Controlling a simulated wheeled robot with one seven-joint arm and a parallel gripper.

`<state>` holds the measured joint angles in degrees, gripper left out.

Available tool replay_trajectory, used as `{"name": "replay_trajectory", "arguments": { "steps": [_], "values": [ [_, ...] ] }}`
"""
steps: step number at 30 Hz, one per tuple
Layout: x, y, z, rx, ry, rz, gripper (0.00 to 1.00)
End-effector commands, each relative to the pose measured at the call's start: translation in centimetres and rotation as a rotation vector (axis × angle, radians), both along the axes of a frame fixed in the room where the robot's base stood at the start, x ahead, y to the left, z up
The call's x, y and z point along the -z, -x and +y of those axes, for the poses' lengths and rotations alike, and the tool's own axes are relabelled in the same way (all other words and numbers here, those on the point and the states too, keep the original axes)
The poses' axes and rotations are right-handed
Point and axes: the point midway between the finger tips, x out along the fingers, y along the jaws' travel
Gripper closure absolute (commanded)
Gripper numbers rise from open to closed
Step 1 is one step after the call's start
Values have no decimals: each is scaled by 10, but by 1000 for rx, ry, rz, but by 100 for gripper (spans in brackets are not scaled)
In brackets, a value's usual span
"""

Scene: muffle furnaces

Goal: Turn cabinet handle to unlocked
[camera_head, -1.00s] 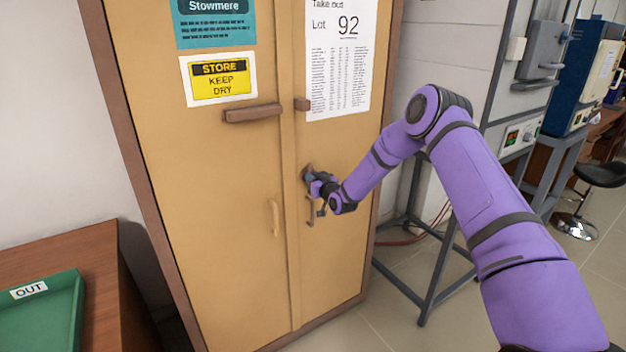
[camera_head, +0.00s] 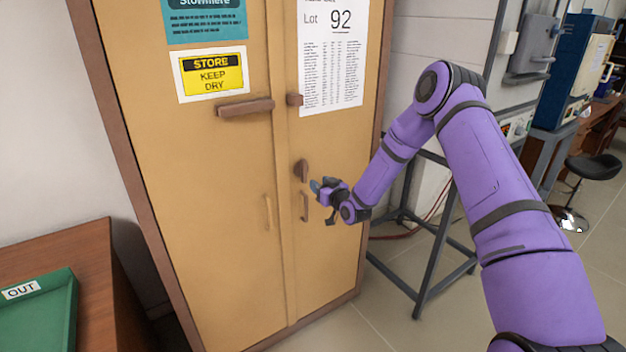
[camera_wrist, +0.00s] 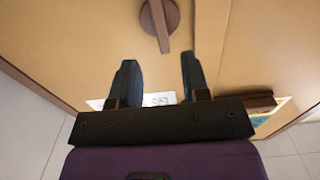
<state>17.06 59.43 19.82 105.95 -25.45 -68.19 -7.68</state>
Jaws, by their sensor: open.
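The tan cabinet (camera_head: 235,200) has two closed doors. A brown turn handle (camera_head: 301,170) sits on the right door near the seam; its grip looks upright in the head view. In the wrist view the turn handle (camera_wrist: 159,22) shows a round base and a straight grip, beyond my fingertips. My gripper (camera_head: 318,186) is open and empty, just right of and below the handle and apart from it. Its two spread fingers also show in the wrist view (camera_wrist: 157,72).
A brown bar (camera_head: 245,107) lies across the left door, with a small brown block (camera_head: 294,99) beside it. Slim pulls (camera_head: 268,213) (camera_head: 304,206) are lower on the doors. A green OUT tray (camera_head: 45,315) is at left. A grey metal stand (camera_head: 432,255) is right of the cabinet.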

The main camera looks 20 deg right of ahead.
Motion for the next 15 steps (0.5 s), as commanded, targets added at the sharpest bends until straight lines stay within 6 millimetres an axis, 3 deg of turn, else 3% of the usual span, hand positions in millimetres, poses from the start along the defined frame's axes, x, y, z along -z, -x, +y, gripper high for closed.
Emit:
{"name": "replay_trajectory", "arguments": {
  "steps": [6,15],
  "values": [
    [0,17,-6,0,0,-1,57],
    [0,19,-6,0,0,-1,57]
  ]
}}
